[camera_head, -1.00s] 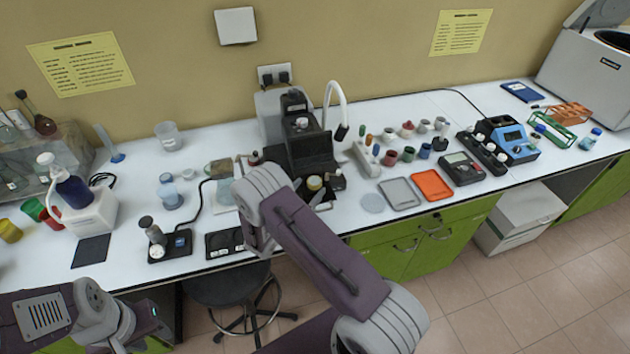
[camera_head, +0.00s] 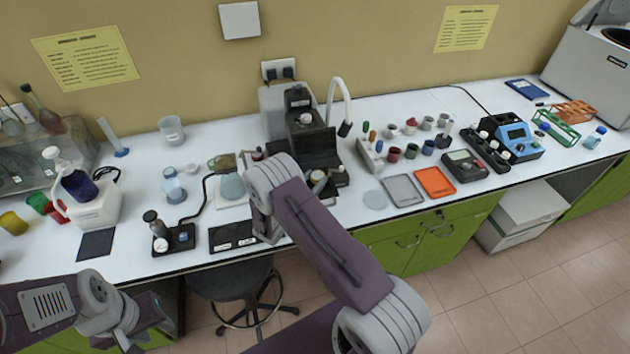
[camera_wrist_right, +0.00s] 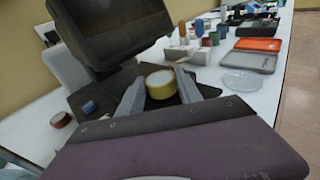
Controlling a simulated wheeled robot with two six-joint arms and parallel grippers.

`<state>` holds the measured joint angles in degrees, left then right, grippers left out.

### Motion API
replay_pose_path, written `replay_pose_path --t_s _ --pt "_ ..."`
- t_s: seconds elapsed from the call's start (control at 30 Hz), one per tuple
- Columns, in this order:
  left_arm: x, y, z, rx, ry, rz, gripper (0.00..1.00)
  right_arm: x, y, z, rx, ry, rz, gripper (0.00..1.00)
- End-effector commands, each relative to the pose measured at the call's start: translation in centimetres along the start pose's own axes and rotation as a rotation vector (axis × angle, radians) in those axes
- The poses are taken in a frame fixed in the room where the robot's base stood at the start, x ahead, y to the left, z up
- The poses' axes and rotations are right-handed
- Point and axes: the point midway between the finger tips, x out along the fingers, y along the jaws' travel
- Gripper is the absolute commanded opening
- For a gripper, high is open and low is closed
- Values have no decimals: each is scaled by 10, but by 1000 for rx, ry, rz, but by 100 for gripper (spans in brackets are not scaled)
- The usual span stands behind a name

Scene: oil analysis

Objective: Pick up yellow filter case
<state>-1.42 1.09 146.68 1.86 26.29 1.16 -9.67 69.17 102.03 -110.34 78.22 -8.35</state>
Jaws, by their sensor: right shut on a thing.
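The yellow filter case (camera_wrist_right: 160,84) is a short round yellow case with a pale top. In the right wrist view it sits between the two fingers of my right gripper (camera_wrist_right: 159,92), which is shut on it, in front of the dark instrument. In the head view the case (camera_head: 317,177) shows small beside my right arm, which hides most of that gripper. I cannot tell whether the case is clear of the surface beneath it. My left arm (camera_head: 75,305) is low at the left, in front of the bench; its fingers do not show clearly.
The black microscope-like instrument (camera_head: 310,140) stands close behind the case. To the right are small coloured cups, a grey tray (camera_head: 403,190) and an orange tray (camera_head: 435,182). A clear round dish (camera_wrist_right: 246,82) lies nearby. A stool (camera_head: 232,282) stands below the bench edge.

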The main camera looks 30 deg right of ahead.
Motion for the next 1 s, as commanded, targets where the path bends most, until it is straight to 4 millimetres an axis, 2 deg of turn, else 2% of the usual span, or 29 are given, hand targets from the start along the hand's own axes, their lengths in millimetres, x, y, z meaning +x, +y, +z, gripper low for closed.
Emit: replay_pose_path --t_s 0.2,0.37,0.7,0.83,1.0 --pt "8 0 1 0 0 0 36 -4 0 29 4 -1 1 4" --pt "18 0 2 0 0 0 36 -41 2 19 -1 1 6 4" --pt "40 -1 4 0 0 0 36 -145 2 4 1 -1 7 4" --pt "43 -1 4 0 0 0 36 -168 1 1 0 0 4 4" --pt "45 -1 5 0 0 0 36 -181 0 0 1 -1 0 4"
